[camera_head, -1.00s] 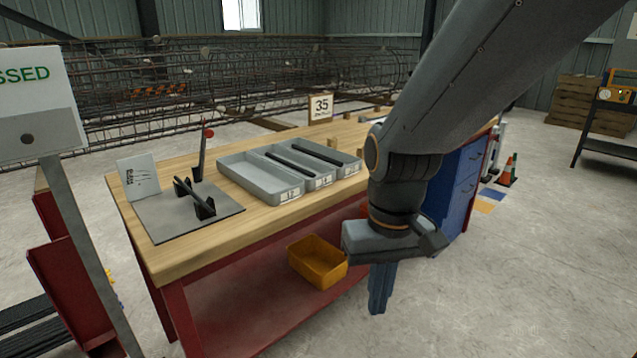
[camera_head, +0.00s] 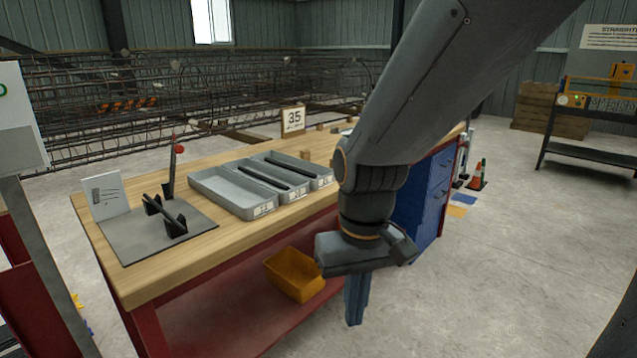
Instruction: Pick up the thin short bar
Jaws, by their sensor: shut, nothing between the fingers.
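Three grey trays stand side by side on the wooden bench. The left tray (camera_head: 207,185) looks empty. A dark bar (camera_head: 263,178) lies in the middle tray, and another dark bar (camera_head: 287,162) lies in the right tray. I cannot tell from this view which bar is the thin short one. My gripper (camera_head: 356,312) is shut and empty, pointing down in front of the bench, to the right of and lower than the trays.
A yellow bin (camera_head: 292,275) sits on the red lower shelf. A "35" sign (camera_head: 293,120) stands at the bench's back, and an upright post with a red tip (camera_head: 170,172) stands behind the plate. My arm hides the bench's right part. Open floor lies right.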

